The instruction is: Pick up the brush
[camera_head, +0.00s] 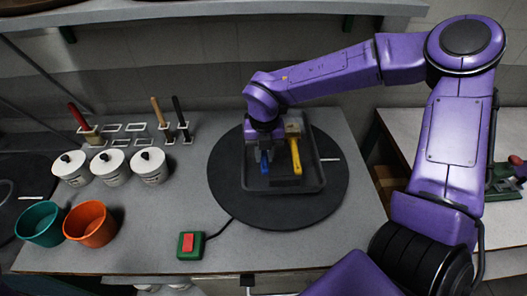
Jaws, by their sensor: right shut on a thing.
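My right gripper (264,143) points down over the left part of a dark tray (312,187), and its fingers are hard to make out. It is shut on a blue tool (264,163), seemingly the brush, whose blue end shows below the jaws. The rest of that tool is hidden by the gripper. Close to the right, a tool with a yellow handle (296,157) and a tan head (293,125) lies in the tray. My left gripper is not in view.
The tray sits on a round dark turntable (228,188). White lidded pots (150,170), a teal bucket (40,228) and an orange bucket (90,228) stand at left. A red button (188,242) is in front. Upright handled tools (158,112) stand at back left.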

